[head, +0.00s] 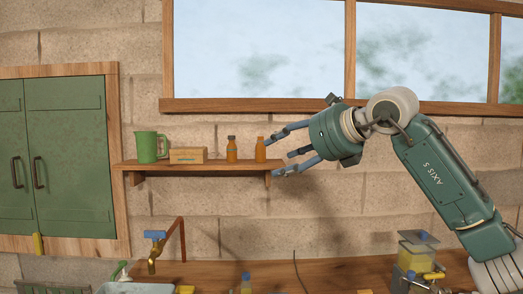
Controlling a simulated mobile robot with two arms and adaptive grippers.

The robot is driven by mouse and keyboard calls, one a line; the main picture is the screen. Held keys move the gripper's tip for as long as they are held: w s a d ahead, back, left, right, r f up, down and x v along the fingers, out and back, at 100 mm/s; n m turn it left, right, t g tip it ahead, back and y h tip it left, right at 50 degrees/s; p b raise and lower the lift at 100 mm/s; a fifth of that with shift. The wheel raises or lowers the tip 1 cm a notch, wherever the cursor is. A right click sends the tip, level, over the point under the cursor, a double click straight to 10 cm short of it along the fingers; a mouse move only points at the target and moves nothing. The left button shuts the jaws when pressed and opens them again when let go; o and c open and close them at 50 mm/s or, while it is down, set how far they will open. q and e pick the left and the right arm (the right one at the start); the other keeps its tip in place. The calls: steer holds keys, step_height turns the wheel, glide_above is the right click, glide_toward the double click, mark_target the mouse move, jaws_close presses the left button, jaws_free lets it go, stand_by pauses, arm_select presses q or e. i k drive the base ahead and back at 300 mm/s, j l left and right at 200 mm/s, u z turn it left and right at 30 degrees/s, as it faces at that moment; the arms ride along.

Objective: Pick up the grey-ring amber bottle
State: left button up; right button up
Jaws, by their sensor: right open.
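Two small amber bottles stand upright near the right end of the wooden wall shelf (200,168). The left amber bottle (231,150) has a dark greyish band near its top. The right amber bottle (260,150) looks plainer orange; the rings are too small to tell for sure. My right gripper (273,156) is open and empty, just right of the right bottle at the shelf's end. Its fingers point left, one above and one below the shelf's level. I cannot tell whether a fingertip touches the bottle. My left gripper is not in view.
A green jug (147,147) and a small wooden box (188,155) stand left of the bottles on the shelf. A green cabinet (70,150) is at far left. Below are a brass tap (153,258) and a wooden counter (340,275) with a clear yellow-filled container (417,255).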

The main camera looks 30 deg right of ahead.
mark_target(260, 148)
steer(key=i+l, duration=0.9)
steer(key=i, duration=0.15)
